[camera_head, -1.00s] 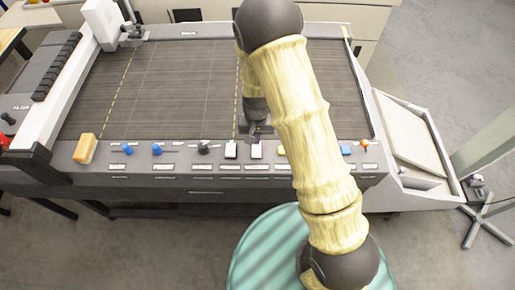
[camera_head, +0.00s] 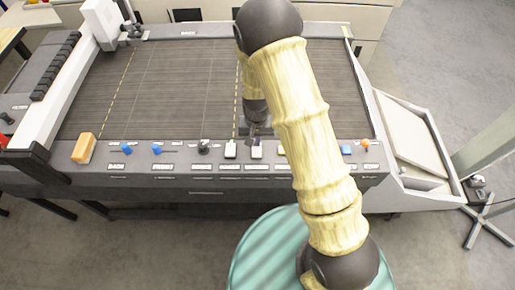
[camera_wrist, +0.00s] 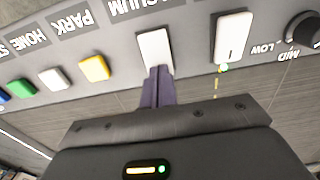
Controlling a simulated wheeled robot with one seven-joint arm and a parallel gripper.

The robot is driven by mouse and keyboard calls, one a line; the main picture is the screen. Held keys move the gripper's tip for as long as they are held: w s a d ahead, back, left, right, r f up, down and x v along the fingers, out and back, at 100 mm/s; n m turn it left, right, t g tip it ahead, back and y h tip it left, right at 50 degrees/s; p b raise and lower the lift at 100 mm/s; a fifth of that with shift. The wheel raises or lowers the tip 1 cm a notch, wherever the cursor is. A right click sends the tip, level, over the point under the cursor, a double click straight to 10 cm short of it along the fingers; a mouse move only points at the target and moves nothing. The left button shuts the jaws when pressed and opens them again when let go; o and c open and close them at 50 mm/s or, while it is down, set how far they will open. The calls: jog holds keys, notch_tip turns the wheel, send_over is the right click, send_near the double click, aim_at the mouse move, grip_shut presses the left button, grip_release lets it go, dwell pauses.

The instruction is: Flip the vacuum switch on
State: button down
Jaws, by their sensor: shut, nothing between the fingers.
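The vacuum switch (camera_wrist: 155,49) is a white rocker under an upside-down label reading "...CUUM" in the wrist view. It also shows in the head view (camera_head: 257,153) on the front control panel. My gripper (camera_wrist: 159,71) is shut and empty. Its dark purple fingertips are at the lower edge of the switch in the wrist view and overlap it slightly; I cannot tell whether they touch. In the head view my gripper (camera_head: 255,141) is just behind the switch. No lamp shows at this switch; the fingers may hide that spot.
A second white rocker (camera_wrist: 233,38) beside it has a lit green lamp (camera_wrist: 223,68). Yellow (camera_wrist: 95,68), white (camera_wrist: 54,78) and green (camera_wrist: 21,88) buttons and a black knob (camera_wrist: 303,30) are close by. The slatted bed (camera_head: 180,85) is clear.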

jog(key=shift+f, duration=0.25)
jog(key=shift+r, duration=0.1)
jog(key=shift+r+p, duration=2.6)
jog(key=shift+r, duration=0.85)
jog(key=s+d+r+t+b, duration=0.2)
jog(key=s+d+r+b, duration=0.4)
jog(key=s+d+r, duration=0.6)
jog(key=shift+s+d+r+t, duration=0.3)
jog(key=shift+d+r, duration=0.35)
jog(key=shift+d, duration=0.2)
jog(key=shift+w, duration=0.1)
